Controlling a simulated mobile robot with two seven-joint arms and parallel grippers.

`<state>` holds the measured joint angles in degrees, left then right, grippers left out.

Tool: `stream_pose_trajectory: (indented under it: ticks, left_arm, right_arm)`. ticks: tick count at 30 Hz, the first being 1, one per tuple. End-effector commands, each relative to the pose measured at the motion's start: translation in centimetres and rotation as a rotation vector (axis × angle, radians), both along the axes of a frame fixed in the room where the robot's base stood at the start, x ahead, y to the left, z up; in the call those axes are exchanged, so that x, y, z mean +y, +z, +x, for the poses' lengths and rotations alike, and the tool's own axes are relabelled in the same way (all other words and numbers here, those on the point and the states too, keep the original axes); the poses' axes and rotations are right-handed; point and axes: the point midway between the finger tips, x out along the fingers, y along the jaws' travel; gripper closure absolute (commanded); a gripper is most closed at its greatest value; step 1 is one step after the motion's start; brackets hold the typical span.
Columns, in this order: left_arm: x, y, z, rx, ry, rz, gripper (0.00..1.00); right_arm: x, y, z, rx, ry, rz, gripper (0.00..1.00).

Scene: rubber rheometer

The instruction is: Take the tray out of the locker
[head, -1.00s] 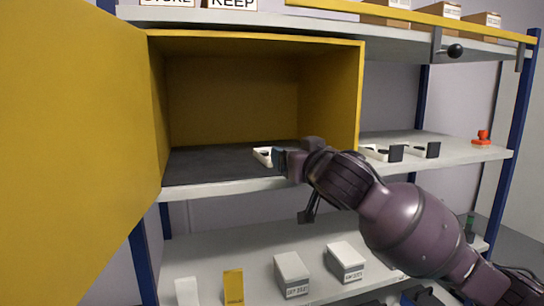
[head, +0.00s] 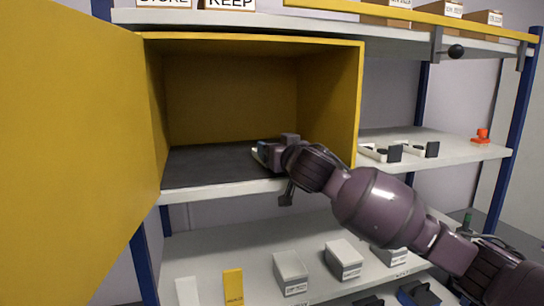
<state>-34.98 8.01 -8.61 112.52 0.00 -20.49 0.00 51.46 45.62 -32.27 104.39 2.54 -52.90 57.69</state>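The yellow locker (head: 360,110) stands on the middle shelf with its door (head: 75,150) swung wide open to the left. Its dark floor (head: 205,167) is bare at the left. My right gripper (head: 272,155) reaches in through the open front and is at the tray. Its fingertips are too hidden to show whether they are open, or shut on the tray. My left gripper is not in view.
Two similar white trays with black blocks (head: 395,153) stand on the shelf right of the locker, with an orange item (head: 481,136) farther right. The lower shelf holds several boxes (head: 290,273). A yellow rail (head: 410,15) crosses above.

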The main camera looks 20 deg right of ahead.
Motion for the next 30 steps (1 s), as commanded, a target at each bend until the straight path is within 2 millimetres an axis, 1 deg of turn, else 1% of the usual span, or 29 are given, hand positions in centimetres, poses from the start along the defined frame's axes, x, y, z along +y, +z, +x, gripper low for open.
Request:
stream_pose_trajectory:
  ticks: [5,16,30]
  left_arm:
    - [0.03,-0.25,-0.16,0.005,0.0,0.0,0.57]
    - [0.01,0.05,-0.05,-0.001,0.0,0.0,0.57]
    - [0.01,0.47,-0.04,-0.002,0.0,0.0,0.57]
  right_arm:
    - [0.03,-0.02,-0.01,0.0,0.0,0.0,0.23]
    - [0.03,0.0,-0.03,0.0,0.001,0.0,0.8]
    - [-0.24,0.38,0.33,-0.001,0.001,0.0,0.81]
